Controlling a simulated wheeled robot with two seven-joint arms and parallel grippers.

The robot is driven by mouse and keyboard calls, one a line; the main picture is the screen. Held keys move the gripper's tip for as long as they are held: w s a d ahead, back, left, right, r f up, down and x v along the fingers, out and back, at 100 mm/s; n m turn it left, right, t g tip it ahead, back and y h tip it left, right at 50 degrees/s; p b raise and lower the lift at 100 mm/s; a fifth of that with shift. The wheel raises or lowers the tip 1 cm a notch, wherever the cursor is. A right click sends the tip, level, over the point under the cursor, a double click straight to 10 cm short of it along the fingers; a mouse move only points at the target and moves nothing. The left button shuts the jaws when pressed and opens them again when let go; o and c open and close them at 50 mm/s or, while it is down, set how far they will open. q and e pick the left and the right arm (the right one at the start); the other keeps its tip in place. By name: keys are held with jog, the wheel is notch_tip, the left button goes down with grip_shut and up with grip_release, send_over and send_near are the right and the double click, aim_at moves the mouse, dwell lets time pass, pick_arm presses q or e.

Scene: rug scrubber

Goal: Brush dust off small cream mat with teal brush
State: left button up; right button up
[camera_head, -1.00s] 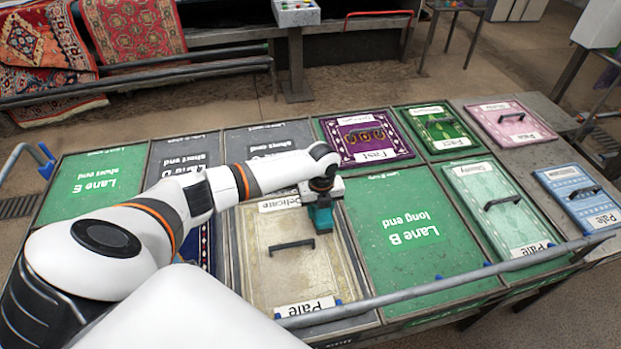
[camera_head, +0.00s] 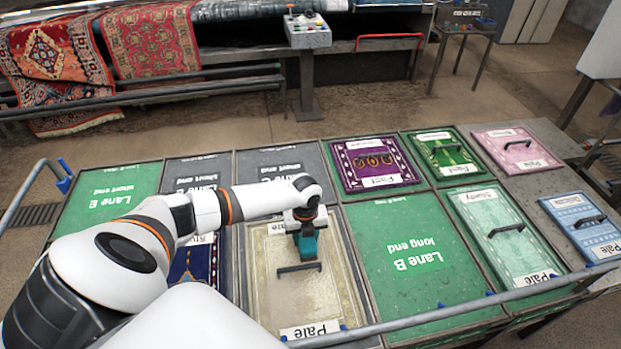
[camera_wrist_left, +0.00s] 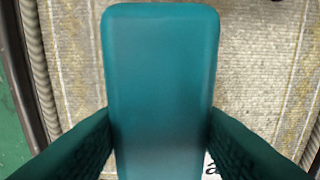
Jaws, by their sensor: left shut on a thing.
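The small cream mat (camera_head: 315,300) lies on the table in front of me, with a dark handle on it and a "Pale" label at its near edge. It also shows in the left wrist view (camera_wrist_left: 260,60). The teal brush (camera_head: 307,246) is over the far part of the mat. My left gripper (camera_head: 305,228) is shut on the brush, which fills the middle of the left wrist view (camera_wrist_left: 160,80). The brush's underside is hidden, so I cannot tell if it touches the mat. My right gripper is not in view.
A green panel labelled Lane B (camera_head: 412,260) lies right of the cream mat. Purple (camera_head: 405,172), green, pink, mint and blue mats lie beyond it. A grey rail (camera_head: 450,312) runs along the near edge. A dark blue mat (camera_head: 190,264) is partly behind my left arm.

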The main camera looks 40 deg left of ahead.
aim_at(328, 240)
pick_arm(q)
jog(key=shift+w+d+f+b, duration=0.2)
jog(key=shift+w+d+b, duration=0.35)
jog(key=shift+w+d, duration=0.5)
jog(key=shift+w+d+b, duration=0.6)
jog(key=shift+w+d, duration=0.4)
jog(key=shift+w, duration=0.2)
jog(key=shift+w+d+r, duration=0.1)
jog(key=shift+w+d, duration=0.05)
jog(key=shift+s+a+r+p, duration=0.15)
jog(key=shift+s+a+p, duration=0.2)
jog(key=shift+p, duration=0.15)
jog(key=shift+s+a+r+p, duration=0.1)
jog(key=shift+s+a+p, duration=0.55)
jog(key=shift+s, duration=0.05)
jog(key=shift+s+a, duration=0.3)
jog(key=shift+s+a+p, duration=0.75)
jog(key=shift+s+a, duration=0.15)
jog(key=shift+s, duration=0.2)
jog(key=shift+w+d+f+b, duration=0.2)
jog(key=shift+f+b, duration=0.1)
jog(key=shift+w+d+b, duration=0.4)
jog(key=shift+w+d, duration=0.2)
jog(key=shift+w, duration=0.1)
jog(key=shift+w+d+b, duration=0.65)
jog(key=shift+w+d, duration=0.4)
jog(key=shift+w, duration=0.2)
jog(key=shift+w+d+r, duration=0.15)
jog(key=shift+w+d, duration=0.15)
jog(key=shift+w, duration=0.1)
